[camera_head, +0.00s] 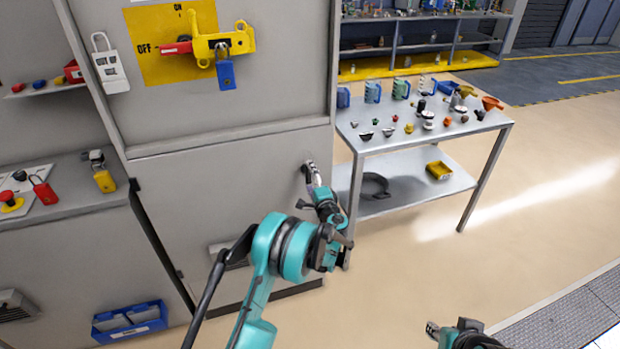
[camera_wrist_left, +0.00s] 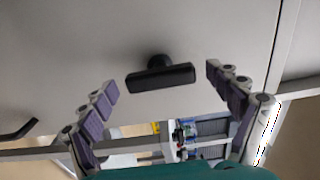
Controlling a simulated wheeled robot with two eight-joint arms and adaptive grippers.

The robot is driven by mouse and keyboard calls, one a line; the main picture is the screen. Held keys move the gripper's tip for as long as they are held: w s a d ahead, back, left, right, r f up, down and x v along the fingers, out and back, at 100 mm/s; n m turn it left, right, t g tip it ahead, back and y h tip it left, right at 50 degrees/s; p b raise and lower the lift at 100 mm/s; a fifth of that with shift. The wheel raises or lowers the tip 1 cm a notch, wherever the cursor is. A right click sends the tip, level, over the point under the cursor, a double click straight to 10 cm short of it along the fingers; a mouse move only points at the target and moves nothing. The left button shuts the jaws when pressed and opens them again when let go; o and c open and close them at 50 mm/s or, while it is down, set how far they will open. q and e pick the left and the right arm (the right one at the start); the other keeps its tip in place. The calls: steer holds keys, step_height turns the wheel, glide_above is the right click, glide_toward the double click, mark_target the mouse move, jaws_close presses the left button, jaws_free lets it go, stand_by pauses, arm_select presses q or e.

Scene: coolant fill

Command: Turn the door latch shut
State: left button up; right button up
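The door latch is a dark bar handle (camera_wrist_left: 160,77) on a round post on the grey cabinet door (camera_head: 235,195). In the left wrist view the bar lies nearly level, slightly tilted. My left gripper (camera_head: 314,176) is at the door's right edge in the head view and largely hides the latch there. In the left wrist view its two padded fingers are spread, one on each side of the bar, with gaps between them and it. My right gripper (camera_head: 434,329) shows only partly at the bottom of the head view; its opening is unclear.
A metal table (camera_head: 360,139) with many small items stands right of the cabinet. Above the door hangs a blue padlock (camera_head: 226,74) on a yellow lockout bracket (camera_head: 240,40). A blue bin (camera_head: 130,321) is low on the left. The floor right of my left arm is clear.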

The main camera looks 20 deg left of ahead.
arm_select(q)
steer(key=shift+d, duration=0.1)
steer(key=v, duration=1.2)
steer(key=s+a+r+n+g+h, duration=0.2)
steer(key=s+a+r+n+g, duration=0.15)
steer(key=s, duration=0.35)
steer(key=s+a+r+n+g+h, duration=0.1)
steer(key=s+a+r+n+g, duration=0.1)
steer(key=s+a+r, duration=0.3)
steer(key=s+d+f+n+g+h, duration=0.1)
steer(key=s+d+n+h, duration=0.1)
steer(key=s, duration=1)
steer(key=s+d+f+n+g+h, duration=0.1)
steer(key=s+d+n+h, duration=0.2)
steer(key=s, duration=1)
steer(key=shift+d+f+h, duration=0.3)
steer(key=shift+d+h, duration=0.7)
steer(key=shift+d, duration=0.1)
